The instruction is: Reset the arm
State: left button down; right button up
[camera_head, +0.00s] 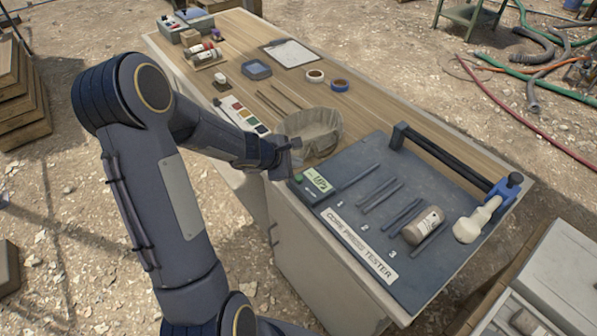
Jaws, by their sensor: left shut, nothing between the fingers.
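My left arm comes in from the lower left and bends at a high elbow toward the bench. My left gripper (291,157) is shut and empty. My right gripper is not in view.
Hoses (510,105) lie on the ground at right.

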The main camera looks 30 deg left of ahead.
pick_arm(q)
notch_tip(320, 180, up, 2)
jog(key=shift+r+p, duration=0.15)
jog(key=shift+p, duration=0.55)
jog(key=s+d+r+m+h, duration=0.4)
jog(key=s+d+r+m, duration=0.8)
jog(key=r, duration=0.3)
jog(key=s+f+m+g+y, duration=0.2)
jog(key=s+m, duration=0.8)
jog(key=s, duration=0.6)
jog(key=shift+g+y, duration=0.4)
jog(key=shift+g, duration=0.2)
